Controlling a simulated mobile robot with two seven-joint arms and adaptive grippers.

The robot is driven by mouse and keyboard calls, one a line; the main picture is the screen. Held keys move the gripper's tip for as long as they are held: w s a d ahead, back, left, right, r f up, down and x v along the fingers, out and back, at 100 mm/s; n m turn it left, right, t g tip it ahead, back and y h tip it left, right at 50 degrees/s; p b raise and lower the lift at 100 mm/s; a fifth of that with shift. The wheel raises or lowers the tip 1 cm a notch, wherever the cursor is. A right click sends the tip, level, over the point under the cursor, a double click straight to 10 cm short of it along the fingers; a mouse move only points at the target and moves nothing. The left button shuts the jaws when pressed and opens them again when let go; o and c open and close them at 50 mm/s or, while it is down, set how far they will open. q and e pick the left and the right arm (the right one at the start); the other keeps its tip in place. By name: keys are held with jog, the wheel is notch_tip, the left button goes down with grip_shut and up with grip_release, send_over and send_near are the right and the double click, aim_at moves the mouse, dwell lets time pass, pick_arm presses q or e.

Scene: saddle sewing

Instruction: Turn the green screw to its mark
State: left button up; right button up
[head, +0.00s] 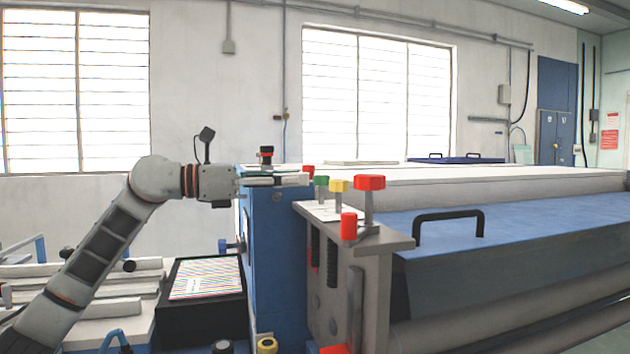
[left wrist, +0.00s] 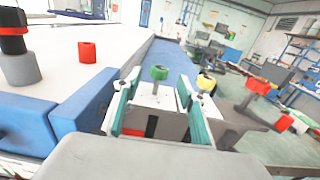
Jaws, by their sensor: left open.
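The green screw (head: 321,181) has a green head on a pale upright shaft, at the back of a grey bracket's top plate. My left gripper (head: 305,178) reaches in level from the left, its fingertips just short of the green head. In the left wrist view, the green screw (left wrist: 159,73) shows in the gap between the two open fingers (left wrist: 158,85), and the gripper holds nothing. I cannot tell whether the fingers touch the screw. Its mark cannot be made out. My right gripper is out of view.
A yellow screw (head: 339,186) and a larger red screw (head: 369,183) stand close to the green one. A red knob (head: 348,225) is below them. A blue panel with a black handle (head: 448,216) lies right. Free air is above the screws.

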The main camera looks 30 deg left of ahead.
aim_at(314, 176)
pick_arm(q)
jog(key=x, duration=0.5)
jog(key=shift+w+f, duration=0.1)
jog(key=c, duration=1.1)
